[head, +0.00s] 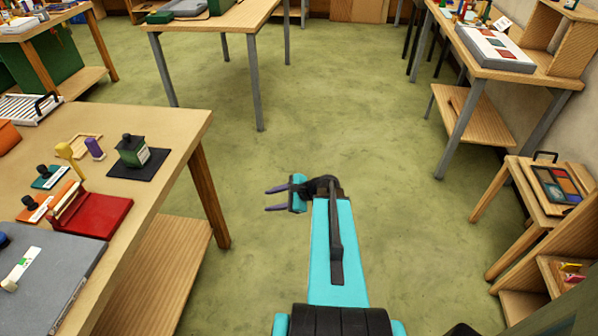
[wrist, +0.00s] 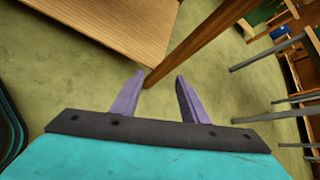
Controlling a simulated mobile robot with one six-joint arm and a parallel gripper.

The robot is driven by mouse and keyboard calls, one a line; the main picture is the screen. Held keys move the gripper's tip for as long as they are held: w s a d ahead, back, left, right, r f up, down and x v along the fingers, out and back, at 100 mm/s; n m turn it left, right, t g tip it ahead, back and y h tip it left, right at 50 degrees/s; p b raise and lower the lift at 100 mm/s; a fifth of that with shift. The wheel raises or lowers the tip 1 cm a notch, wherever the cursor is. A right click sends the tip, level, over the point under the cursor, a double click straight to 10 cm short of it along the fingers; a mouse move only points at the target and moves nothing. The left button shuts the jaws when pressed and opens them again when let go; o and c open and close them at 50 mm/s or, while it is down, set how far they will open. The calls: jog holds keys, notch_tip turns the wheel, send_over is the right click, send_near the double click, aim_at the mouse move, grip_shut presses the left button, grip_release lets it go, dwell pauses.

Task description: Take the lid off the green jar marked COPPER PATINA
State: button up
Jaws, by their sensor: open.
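A green jar (head: 132,151) with a dark lid and a pale label stands upright on a black mat (head: 152,168), near the right end of the left wooden table. The label's words are too small to read. The lid (head: 127,137) sits on top of the jar. My gripper (head: 268,198) is open and empty over the floor, to the right of the table and apart from the jar. Its two purple fingers also show in the wrist view (wrist: 158,95), spread apart with a table leg and floor beyond them. The jar is not in the wrist view.
The left table (head: 185,122) also holds a red tray (head: 100,215), a purple bottle (head: 95,149), a yellow piece (head: 66,152) and dark-knobbed stamps. Its leg (head: 208,195) and lower shelf (head: 160,265) are near my gripper. Green floor (head: 330,110) is clear between tables.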

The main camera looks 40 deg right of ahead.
jog(key=s+a+f+n+g, duration=0.3)
jog(key=a+f+n, duration=0.15)
jog(key=a, duration=0.35)
jog(key=s+a+f+n+g+y, duration=0.1)
jog(key=s+a+f+n+g, duration=0.2)
jog(key=a+f, duration=0.3)
jog(key=s+a+f+n+g, duration=0.2)
jog(key=s+a+f+n, duration=0.15)
jog(key=a, duration=0.55)
jog(key=s+a+f+n+g+h, duration=0.3)
jog(key=s+n, duration=0.4)
jog(key=s, duration=0.2)
jog(key=s+a+f+n+g+h, duration=0.3)
jog(key=s+a+f+n+g, duration=0.1)
jog(key=s+n, duration=0.3)
jog(key=shift+s, duration=0.85)
jog(key=shift+a, duration=0.1)
jog(key=shift+c, duration=1.1)
jog(key=shift+a, duration=0.1)
